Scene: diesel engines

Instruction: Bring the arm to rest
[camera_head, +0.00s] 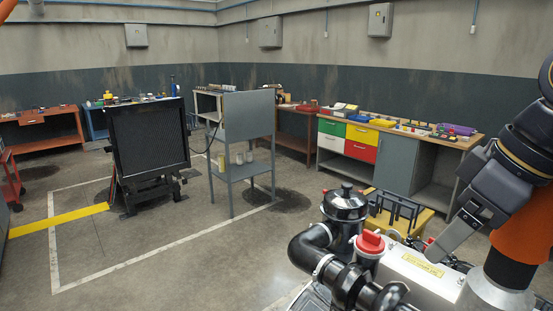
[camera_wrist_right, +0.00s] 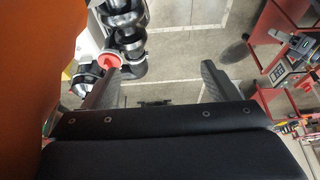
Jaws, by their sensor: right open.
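My right arm comes in from the right of the head view. Its right gripper (camera_head: 438,250) hangs tilted down to the left, above the pale engine cover with a yellow label (camera_head: 422,264). In the right wrist view the two fingers of the right gripper (camera_wrist_right: 160,72) stand wide apart, with nothing between them. The engine's red cap (camera_head: 370,242) and black pipe (camera_head: 318,245) lie left of the gripper. The red cap also shows in the wrist view (camera_wrist_right: 109,60), beside the left finger. My left gripper is out of view.
A grey shelf stand (camera_head: 241,172) and a black radiator on a stand (camera_head: 150,138) stand on the floor. A workbench with coloured drawers (camera_head: 361,152) lines the back wall. Open floor (camera_head: 165,265) lies left of the engine.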

